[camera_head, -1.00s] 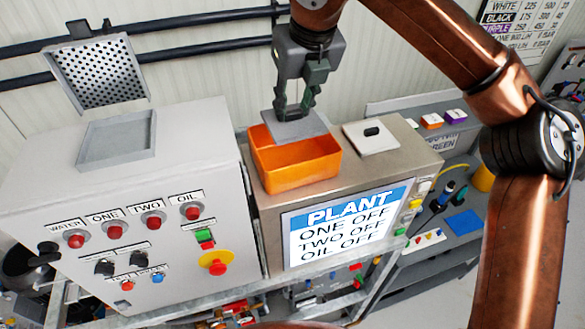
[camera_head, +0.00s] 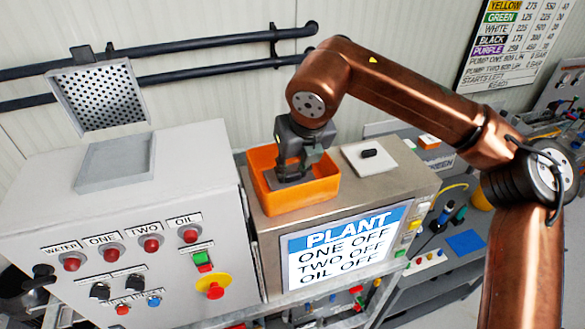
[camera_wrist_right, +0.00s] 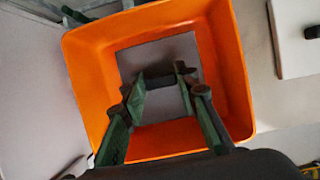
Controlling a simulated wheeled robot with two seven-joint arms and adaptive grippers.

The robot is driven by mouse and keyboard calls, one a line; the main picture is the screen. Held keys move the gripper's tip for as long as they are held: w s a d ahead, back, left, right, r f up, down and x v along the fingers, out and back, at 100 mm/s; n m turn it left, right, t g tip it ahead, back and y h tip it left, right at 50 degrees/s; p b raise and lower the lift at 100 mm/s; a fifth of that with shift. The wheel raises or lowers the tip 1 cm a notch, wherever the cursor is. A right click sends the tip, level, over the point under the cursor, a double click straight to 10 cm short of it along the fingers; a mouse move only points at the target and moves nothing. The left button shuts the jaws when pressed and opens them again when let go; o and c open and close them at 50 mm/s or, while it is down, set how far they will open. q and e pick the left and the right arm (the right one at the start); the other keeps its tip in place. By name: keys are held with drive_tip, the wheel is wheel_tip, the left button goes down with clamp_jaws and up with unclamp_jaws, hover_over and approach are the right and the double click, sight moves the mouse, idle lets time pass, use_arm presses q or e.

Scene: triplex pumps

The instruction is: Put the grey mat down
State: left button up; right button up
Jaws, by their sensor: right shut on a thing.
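The grey mat (camera_head: 287,184) is a flat grey square inside the orange bin (camera_head: 303,199). In the wrist view the mat (camera_wrist_right: 172,52) lies within the walls of the orange bin (camera_wrist_right: 88,68), low in it. My right gripper (camera_head: 293,170) reaches down into the bin and is shut on the mat. In the wrist view its green-padded fingers (camera_wrist_right: 160,88) cover the mat's middle. I cannot tell whether the mat touches the bin's floor. My left gripper is not in view.
The bin stands on a metal cabinet with a PLANT screen (camera_head: 345,245). A white plate with a black knob (camera_head: 368,155) lies right of the bin. A grey control box (camera_head: 120,215) with buttons and a shallow tray (camera_head: 115,165) stands to the left.

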drive_tip(key=shift+s, duration=0.1)
drive_tip(key=o, duration=1)
drive_tip(key=shift+f, duration=0.1)
drive_tip(key=shift+o, duration=0.2)
drive_tip(key=shift+r, duration=0.25)
drive_tip(key=v, duration=1.2)
drive_tip(key=shift+b, duration=0.45)
drive_tip(key=shift+f, duration=0.15)
